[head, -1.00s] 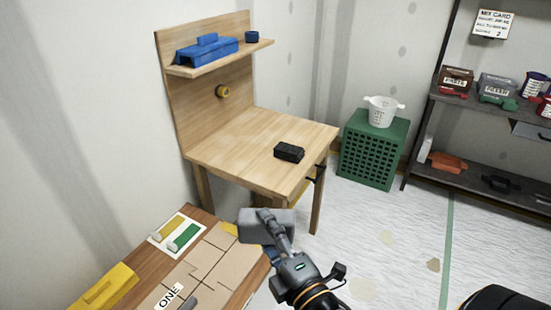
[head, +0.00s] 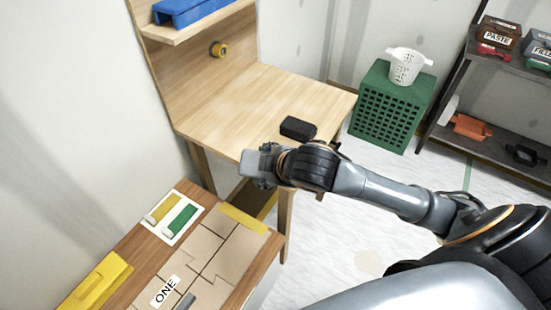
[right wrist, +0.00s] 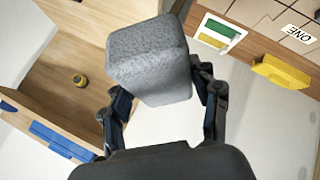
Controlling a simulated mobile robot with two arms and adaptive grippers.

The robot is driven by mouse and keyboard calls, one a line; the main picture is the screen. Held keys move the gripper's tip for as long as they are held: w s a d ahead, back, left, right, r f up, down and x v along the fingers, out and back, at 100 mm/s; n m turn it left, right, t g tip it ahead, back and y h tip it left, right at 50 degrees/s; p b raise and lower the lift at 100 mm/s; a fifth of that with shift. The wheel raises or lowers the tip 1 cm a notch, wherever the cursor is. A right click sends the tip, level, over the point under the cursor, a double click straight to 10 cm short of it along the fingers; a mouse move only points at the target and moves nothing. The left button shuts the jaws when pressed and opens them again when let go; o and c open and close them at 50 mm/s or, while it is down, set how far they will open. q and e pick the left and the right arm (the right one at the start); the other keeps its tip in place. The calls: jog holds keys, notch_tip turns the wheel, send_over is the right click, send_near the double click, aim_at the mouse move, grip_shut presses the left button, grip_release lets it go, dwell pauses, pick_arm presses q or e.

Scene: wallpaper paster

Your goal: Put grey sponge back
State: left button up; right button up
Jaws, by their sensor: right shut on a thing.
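The grey speckled sponge (right wrist: 150,62) is between the fingers of my right gripper (right wrist: 158,92) in the right wrist view. In the head view the sponge (head: 258,161) shows at the end of my right arm, and my right gripper (head: 268,178) is partly hidden behind its own wrist. The sponge appears in front of the wooden desk's (head: 255,105) near edge; I cannot tell its exact height. My left gripper is not in view.
A black block (head: 298,128) lies on the desk. A lower table (head: 262,240) holds a white tray (head: 152,236) with yellow and green pieces, tan panels and a yellow case (head: 95,285). A green crate (head: 385,110) bears a white bucket (head: 405,68).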

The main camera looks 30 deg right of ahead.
jog(key=d+m+g, duration=0.1)
jog(key=d+m+g+y+p, duration=0.1)
jog(key=d+m+g, duration=0.1)
jog(key=shift+s+d+f+m, duration=0.1)
jog(key=shift+s+d+m, duration=0.1)
jog(key=shift+m, duration=0.1)
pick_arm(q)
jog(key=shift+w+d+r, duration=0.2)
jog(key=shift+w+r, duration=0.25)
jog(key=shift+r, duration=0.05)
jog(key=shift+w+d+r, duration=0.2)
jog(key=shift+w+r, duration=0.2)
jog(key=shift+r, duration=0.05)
pick_arm(e)
jog(key=s+d+m, duration=0.1)
jog(key=s+d+r+m+y, duration=0.1)
jog(key=shift+d+r+m+g, duration=0.2)
jog(key=shift+d+m+g, duration=0.1)
jog(key=shift+g, duration=0.1)
